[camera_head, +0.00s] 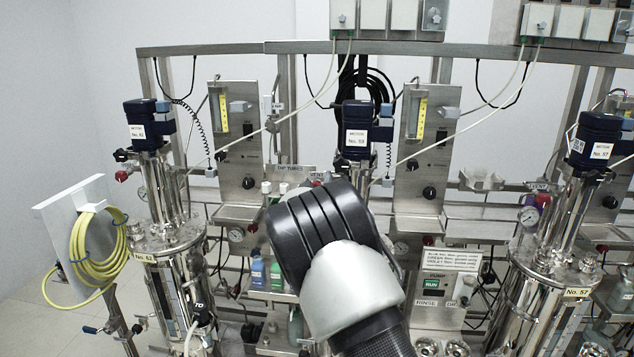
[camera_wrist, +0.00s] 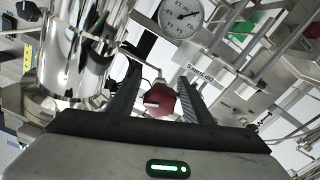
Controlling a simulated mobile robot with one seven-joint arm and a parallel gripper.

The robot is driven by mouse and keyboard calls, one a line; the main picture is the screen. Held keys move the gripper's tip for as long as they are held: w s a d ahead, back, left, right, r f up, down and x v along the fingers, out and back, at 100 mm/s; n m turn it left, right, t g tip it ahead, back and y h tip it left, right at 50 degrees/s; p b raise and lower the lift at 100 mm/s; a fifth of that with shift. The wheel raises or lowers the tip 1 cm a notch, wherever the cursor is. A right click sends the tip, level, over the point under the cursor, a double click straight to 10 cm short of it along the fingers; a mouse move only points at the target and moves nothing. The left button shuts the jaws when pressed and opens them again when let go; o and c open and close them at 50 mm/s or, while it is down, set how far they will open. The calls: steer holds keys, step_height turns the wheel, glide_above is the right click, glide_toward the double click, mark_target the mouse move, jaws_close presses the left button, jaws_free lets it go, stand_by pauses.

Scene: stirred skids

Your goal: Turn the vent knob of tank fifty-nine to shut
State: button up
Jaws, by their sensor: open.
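The middle motor (camera_head: 356,128), labelled what looks like No. 59, stands behind my arm. A VENT tag (camera_head: 318,175) shows left of its column; my arm hides most of the tank below. In the wrist view a dark red knob (camera_wrist: 160,100) with a pale mark on its face sits between the two fingers of my gripper (camera_wrist: 158,74). The fingers are open, one on each side of the knob. A gap shows on the left; on the right I cannot tell whether they touch. In the head view my gripper is hidden behind my arm.
A round pressure gauge (camera_wrist: 180,17) is just beyond the fingers, with a shiny steel cylinder (camera_wrist: 75,50) at left. A tag reading Dip tubes (camera_wrist: 201,75) is at right. Tank 62 (camera_head: 170,262) and tank 57 (camera_head: 545,275) stand to either side. A yellow hose (camera_head: 98,250) hangs far left.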

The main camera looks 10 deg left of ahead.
steer(key=shift+c, duration=0.5)
steer(key=c, duration=1)
